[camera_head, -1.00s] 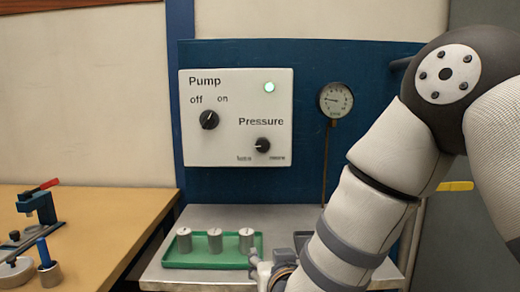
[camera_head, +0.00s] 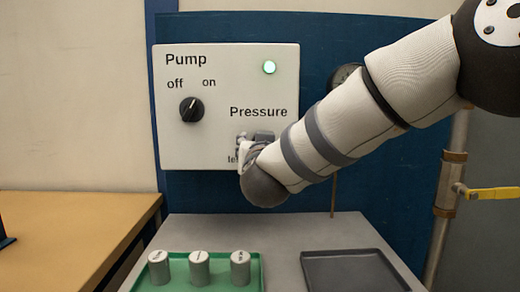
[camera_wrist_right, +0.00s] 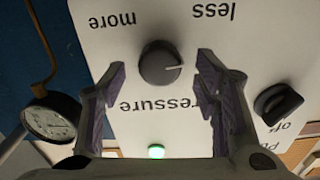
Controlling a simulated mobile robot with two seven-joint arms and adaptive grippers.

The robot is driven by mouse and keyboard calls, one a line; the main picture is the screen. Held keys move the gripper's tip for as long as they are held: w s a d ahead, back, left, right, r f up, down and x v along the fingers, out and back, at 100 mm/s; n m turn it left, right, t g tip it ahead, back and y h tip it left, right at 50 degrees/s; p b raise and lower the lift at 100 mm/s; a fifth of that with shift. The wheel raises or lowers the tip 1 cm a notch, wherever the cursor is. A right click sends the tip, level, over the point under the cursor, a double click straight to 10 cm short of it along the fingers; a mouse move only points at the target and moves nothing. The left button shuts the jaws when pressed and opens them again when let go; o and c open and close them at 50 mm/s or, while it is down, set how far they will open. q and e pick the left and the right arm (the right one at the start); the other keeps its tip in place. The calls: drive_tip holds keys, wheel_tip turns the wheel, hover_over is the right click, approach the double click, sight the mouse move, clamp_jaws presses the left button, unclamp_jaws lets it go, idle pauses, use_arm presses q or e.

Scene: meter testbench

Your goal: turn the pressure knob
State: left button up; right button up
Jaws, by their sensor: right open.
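The white control panel (camera_head: 225,90) carries the pressure knob, which my right gripper (camera_head: 256,146) and wrist hide in the head view. In the right wrist view the black pressure knob (camera_wrist_right: 160,62) lies between the two open fingers of my right gripper (camera_wrist_right: 161,68), with a gap on each side. Its white mark points to the right in that view, where the panel appears upside down. My left gripper is not in view.
Below, a green tray (camera_head: 215,283) holds three metal cylinders, beside an empty dark tray (camera_head: 352,272). A yellow-handled valve (camera_head: 490,191) is at the right.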

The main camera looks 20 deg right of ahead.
drive_tip(key=shift+x, duration=0.85)
drive_tip(key=shift+r, duration=0.15)
drive_tip(key=shift+c, duration=0.2)
drive_tip(key=c, duration=1.1)
use_arm(q)
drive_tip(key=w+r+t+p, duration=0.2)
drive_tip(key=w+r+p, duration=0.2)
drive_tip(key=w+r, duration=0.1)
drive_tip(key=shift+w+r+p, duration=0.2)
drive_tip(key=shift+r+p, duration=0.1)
drive_tip(key=shift+p, duration=0.1)
use_arm(e)
drive_tip(key=m, duration=1.3)
drive_tip(key=shift+d+m, duration=0.1)
drive_tip(key=shift+m, duration=0.6)
